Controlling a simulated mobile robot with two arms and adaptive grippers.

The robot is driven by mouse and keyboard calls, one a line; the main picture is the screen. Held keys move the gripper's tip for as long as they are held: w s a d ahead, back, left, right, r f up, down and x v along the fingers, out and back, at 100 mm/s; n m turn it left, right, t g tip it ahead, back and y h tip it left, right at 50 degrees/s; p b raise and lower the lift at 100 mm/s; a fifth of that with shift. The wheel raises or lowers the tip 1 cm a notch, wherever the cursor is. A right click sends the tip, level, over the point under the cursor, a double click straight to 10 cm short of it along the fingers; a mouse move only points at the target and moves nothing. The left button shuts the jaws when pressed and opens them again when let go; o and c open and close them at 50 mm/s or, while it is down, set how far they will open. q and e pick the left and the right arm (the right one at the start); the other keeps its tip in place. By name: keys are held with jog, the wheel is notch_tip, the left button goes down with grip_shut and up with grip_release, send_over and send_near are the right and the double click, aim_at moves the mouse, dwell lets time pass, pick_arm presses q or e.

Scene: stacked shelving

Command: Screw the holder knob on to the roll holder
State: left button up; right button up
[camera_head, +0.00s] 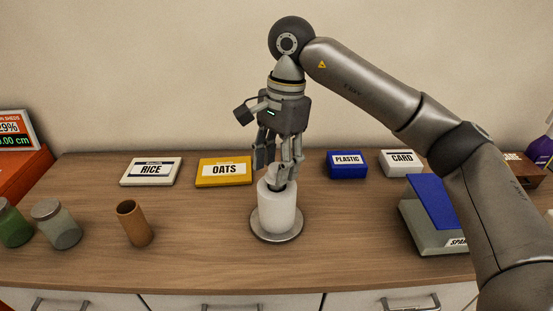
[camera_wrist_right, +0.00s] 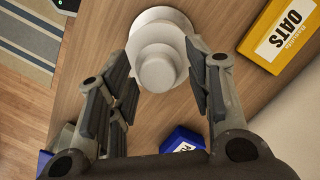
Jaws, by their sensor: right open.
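A white paper roll (camera_head: 277,210) stands upright on the round metal base of the roll holder (camera_head: 262,235), near the middle of the counter. The roll also shows in the right wrist view (camera_wrist_right: 148,40). My right gripper (camera_head: 279,168) points down just above the top of the roll. Its fingers are open, on either side of the holder's top end in the right wrist view. A small pale round piece (camera_wrist_right: 157,73) shows there above the roll; I cannot tell if it is the holder knob or whether it is screwed on. My left gripper is out of view.
A brown cup (camera_head: 133,224) and glass jars (camera_head: 57,224) stand left.

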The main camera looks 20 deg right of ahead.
jog(key=n, duration=0.3)
jog(key=shift+n, duration=0.3)
jog(key=n, duration=0.3)
jog(key=shift+a+g+h+p, duration=0.1)
jog(key=shift+g+h+p, duration=0.2)
jog(key=shift+g+h, duration=0.1)
jog(key=shift+c, duration=0.4)
jog(key=c, duration=0.6)
jog(key=m, duration=0.3)
jog(key=shift+m+y+b, duration=0.3)
jog(key=shift+m, duration=0.1)
jog(key=o, duration=1)
jog(key=shift+r, duration=0.1)
